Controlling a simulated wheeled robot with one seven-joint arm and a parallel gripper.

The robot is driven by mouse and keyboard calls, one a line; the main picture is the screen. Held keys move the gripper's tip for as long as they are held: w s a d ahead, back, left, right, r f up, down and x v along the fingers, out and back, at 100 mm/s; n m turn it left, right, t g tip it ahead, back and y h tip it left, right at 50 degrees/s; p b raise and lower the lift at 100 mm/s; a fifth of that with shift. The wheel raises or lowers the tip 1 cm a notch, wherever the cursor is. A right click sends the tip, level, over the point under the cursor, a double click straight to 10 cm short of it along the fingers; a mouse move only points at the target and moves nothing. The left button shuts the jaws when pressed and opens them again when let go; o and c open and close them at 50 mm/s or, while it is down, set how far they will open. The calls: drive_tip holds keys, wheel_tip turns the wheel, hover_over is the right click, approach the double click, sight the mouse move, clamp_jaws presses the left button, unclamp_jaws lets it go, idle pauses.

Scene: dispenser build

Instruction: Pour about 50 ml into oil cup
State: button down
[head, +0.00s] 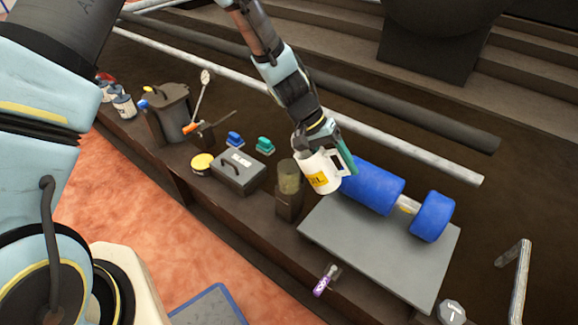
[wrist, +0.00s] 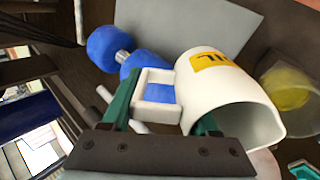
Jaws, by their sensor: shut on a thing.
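A white jug (head: 316,174) with a yellow label hangs above the dark bench, just right of the oil cup. My gripper (head: 340,152) is shut on the jug's handle. In the wrist view, my gripper (wrist: 163,108) has its green fingers on either side of the squarish handle, and the white jug (wrist: 232,95) shows its open mouth and spout. The jug's contents cannot be made out. The oil cup (head: 289,176) is see-through and stands on a brown block. In the wrist view, the oil cup (wrist: 292,82) shows yellow inside. No stream shows between them.
A blue roller (head: 372,186) lies by a grey plate (head: 375,245) to the right. A grey box (head: 238,172), a yellow tin (head: 203,163) and a dark bucket (head: 170,110) stand left of the cup. A small purple-labelled bottle (head: 325,282) lies in front. A pale rail runs behind.

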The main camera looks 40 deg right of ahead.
sight(340, 172)
drive_tip(key=f, duration=0.2)
drive_tip(key=s+f+t, duration=0.1)
drive_tip(key=shift+s+d+f, duration=0.1)
drive_tip(key=shift+d, duration=0.15)
drive_tip(key=shift+s+d+f+t+y+p, duration=0.1)
drive_tip(key=shift+s+d+t+y+p, duration=0.25)
drive_tip(key=shift+p, duration=0.6)
drive_tip(key=t+p, duration=0.1)
drive_tip(key=p, duration=0.1)
drive_tip(key=s+f+t+y+p, duration=0.1)
drive_tip(key=p, duration=0.2)
drive_tip(key=f+t+y+p, duration=0.1)
drive_tip(key=t+p, duration=0.1)
drive_tip(key=shift+s+d+f+p, duration=0.1)
drive_tip(key=shift+s+d+p, duration=0.2)
drive_tip(key=shift+s+d, duration=0.05)
drive_tip(key=shift+y, duration=0.25)
